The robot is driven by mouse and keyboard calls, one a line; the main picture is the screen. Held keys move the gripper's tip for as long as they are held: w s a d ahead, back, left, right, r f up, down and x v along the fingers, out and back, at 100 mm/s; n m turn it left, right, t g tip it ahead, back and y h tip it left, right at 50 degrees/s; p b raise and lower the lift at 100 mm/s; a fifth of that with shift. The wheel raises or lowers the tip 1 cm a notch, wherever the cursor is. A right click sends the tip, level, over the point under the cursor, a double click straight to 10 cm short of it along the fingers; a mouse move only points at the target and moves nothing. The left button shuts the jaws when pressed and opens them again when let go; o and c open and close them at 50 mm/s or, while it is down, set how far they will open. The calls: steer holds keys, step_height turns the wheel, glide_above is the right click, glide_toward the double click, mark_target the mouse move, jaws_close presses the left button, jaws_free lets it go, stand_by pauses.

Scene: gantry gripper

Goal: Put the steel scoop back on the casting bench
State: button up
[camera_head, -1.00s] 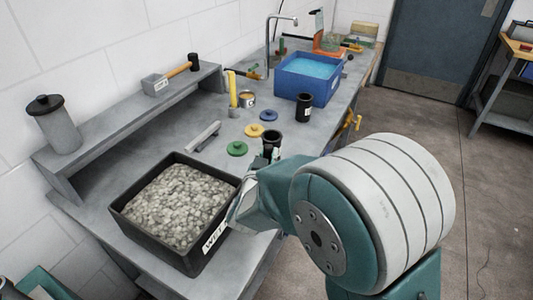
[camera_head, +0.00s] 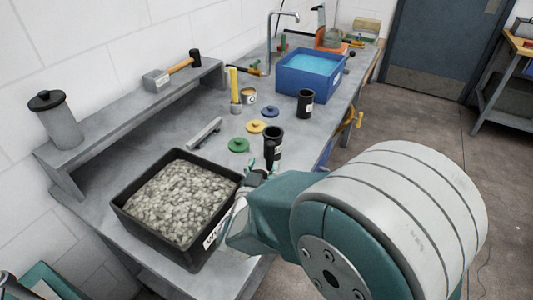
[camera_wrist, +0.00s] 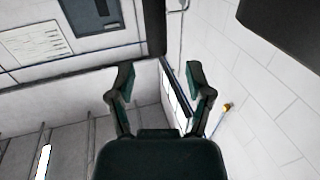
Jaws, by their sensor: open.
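The casting bench (camera_head: 205,106) is a grey metal worktop along the wall with a raised shelf at its back. A long grey metal piece (camera_head: 203,134) lies on it behind the black tray; it may be the steel scoop, but its shape is too small to be sure. My gripper (camera_head: 262,168) is over the bench's front side, between the tray and a black cup, partly hidden by my arm. In the wrist view my gripper (camera_wrist: 160,85) is open, with nothing between its fingers, facing walls and ceiling.
A black tray of grey lumps (camera_head: 178,203) stands at the near end. The black cup (camera_head: 273,143), green lid (camera_head: 239,145), yellow lid (camera_head: 256,127) and blue water tub (camera_head: 308,80) are farther along.

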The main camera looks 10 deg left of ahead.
steer(key=s, duration=0.6)
steer(key=shift+a, duration=0.2)
steer(key=shift+w, duration=0.1)
steer(key=w+d+r+n+g+y, duration=0.2)
steer(key=d+r+g+y, duration=0.3)
steer(key=d+r+y, duration=0.15)
steer(key=s+d+m+g+h, duration=0.1)
steer(key=s+d+g+h, duration=0.4)
steer(key=s+d, duration=1.2)
steer(key=shift+d+f+g, duration=0.4)
steer(key=shift+d+g, duration=0.45)
steer(key=shift+g, duration=0.35)
